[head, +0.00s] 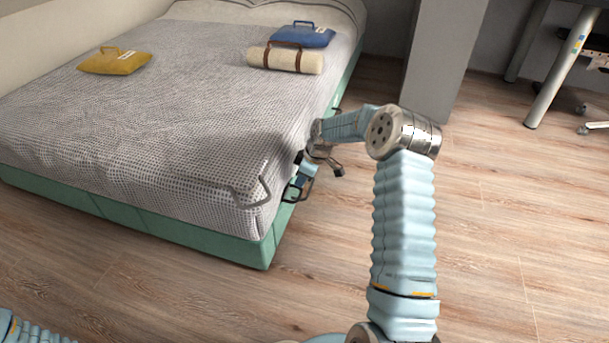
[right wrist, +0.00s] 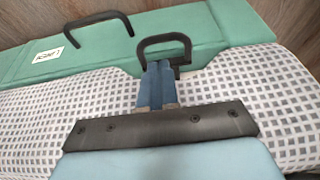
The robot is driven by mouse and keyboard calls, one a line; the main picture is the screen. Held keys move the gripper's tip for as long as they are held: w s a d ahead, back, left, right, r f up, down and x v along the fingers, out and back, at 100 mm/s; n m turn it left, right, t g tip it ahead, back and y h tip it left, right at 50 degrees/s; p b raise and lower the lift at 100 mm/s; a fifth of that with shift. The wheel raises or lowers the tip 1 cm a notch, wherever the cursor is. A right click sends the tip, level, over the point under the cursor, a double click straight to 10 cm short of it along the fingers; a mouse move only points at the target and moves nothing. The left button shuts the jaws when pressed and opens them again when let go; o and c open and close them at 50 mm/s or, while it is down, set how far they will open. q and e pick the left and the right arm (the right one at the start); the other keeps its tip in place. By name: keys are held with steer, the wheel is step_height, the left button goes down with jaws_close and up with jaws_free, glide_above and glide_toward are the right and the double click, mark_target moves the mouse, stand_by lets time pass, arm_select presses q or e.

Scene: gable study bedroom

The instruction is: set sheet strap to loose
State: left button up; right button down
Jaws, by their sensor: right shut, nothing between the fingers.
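The bed has a grey checked sheet (head: 150,120) over a green base (head: 150,219). In the head view my right gripper (head: 303,174) is at the bed's right side, near the front corner. A dark loop handle (head: 291,195) shows just by its fingertips. In the right wrist view the blue fingers of my right gripper (right wrist: 158,72) are shut and empty. Their tips lie at a dark loop (right wrist: 164,40) at the sheet's edge; I cannot tell whether they touch it. I cannot tell which part is the strap, or its setting. My left gripper is out of view.
In the right wrist view, a second dark handle (right wrist: 101,27) and a white label (right wrist: 48,54) are on the green side. A grey bracket-shaped piece (head: 250,195) lies at the sheet's front corner. Pillows and a cream roll (head: 285,60) lie on the bed.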

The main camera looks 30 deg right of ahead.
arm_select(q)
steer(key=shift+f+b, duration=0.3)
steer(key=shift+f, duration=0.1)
arm_select(e)
steer(key=shift+x, duration=2.35)
steer(key=shift+d, duration=0.1)
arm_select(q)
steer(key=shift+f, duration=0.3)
arm_select(e)
steer(key=s+d, duration=0.5)
steer(key=s, duration=0.1)
